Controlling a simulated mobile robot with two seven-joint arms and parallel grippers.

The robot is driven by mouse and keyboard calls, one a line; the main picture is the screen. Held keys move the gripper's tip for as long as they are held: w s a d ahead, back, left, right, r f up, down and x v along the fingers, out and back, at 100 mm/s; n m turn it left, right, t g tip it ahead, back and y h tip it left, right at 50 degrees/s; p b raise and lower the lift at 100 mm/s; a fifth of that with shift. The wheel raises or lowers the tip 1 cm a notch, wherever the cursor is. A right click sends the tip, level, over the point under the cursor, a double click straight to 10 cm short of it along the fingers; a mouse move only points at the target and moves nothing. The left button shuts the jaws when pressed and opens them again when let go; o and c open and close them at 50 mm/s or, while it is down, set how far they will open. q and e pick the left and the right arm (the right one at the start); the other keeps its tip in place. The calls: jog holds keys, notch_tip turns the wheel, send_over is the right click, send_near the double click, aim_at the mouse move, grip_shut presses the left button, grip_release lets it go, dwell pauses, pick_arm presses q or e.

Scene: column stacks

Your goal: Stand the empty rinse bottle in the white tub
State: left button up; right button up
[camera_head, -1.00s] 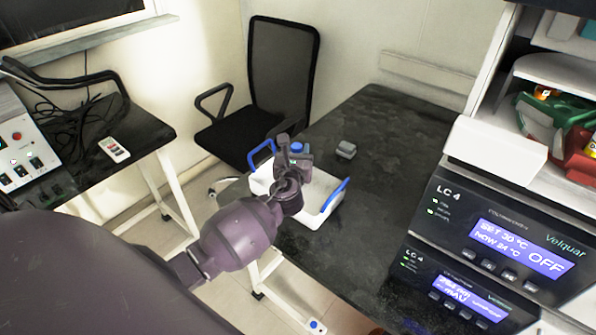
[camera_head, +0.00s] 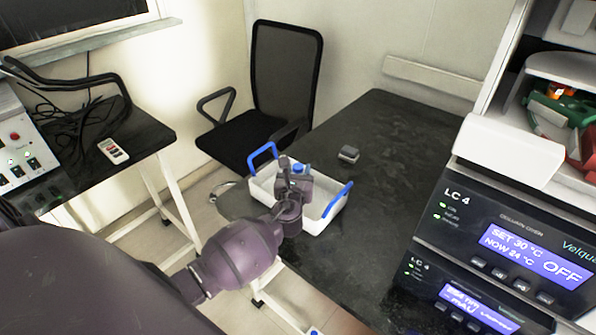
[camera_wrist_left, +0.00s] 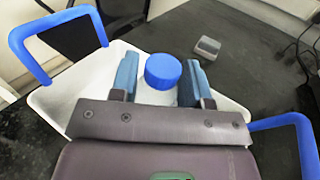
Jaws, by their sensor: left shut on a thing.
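The white tub (camera_head: 322,214) with blue handles stands on the dark bench near its left corner. My left gripper (camera_head: 297,172) is over the tub and is shut on the rinse bottle. The bottle's blue cap (camera_head: 299,168) shows just beyond the gripper in the head view. In the left wrist view the blue cap (camera_wrist_left: 163,71) and the pale bottle body (camera_wrist_left: 156,97) sit between the two fingers (camera_wrist_left: 157,80), with the tub (camera_wrist_left: 88,75) around them. The bottle looks upright; its base is hidden, so I cannot tell whether it touches the tub floor. My right gripper is out of view.
A small grey block (camera_head: 348,154) lies on the bench behind the tub. LC 4 instruments (camera_head: 510,245) stand at the right. A black chair (camera_head: 284,85) is behind the bench's left edge. The bench's back middle is clear.

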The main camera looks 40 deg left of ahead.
pick_arm(q)
jog(key=shift+s+f, duration=0.1)
jog(key=shift+f, duration=0.45)
jog(key=o, duration=0.6)
jog(key=shift+f, duration=0.1)
jog(key=shift+o, duration=0.7)
jog(key=shift+s+f, duration=0.1)
jog(key=shift+f, duration=0.05)
jog(key=shift+r, duration=0.25)
jog(key=r+p+v, duration=0.1)
jog(key=v, duration=1)
jog(key=shift+s+d, duration=0.2)
jog(key=shift+s, duration=0.1)
jog(key=shift+r, duration=0.15)
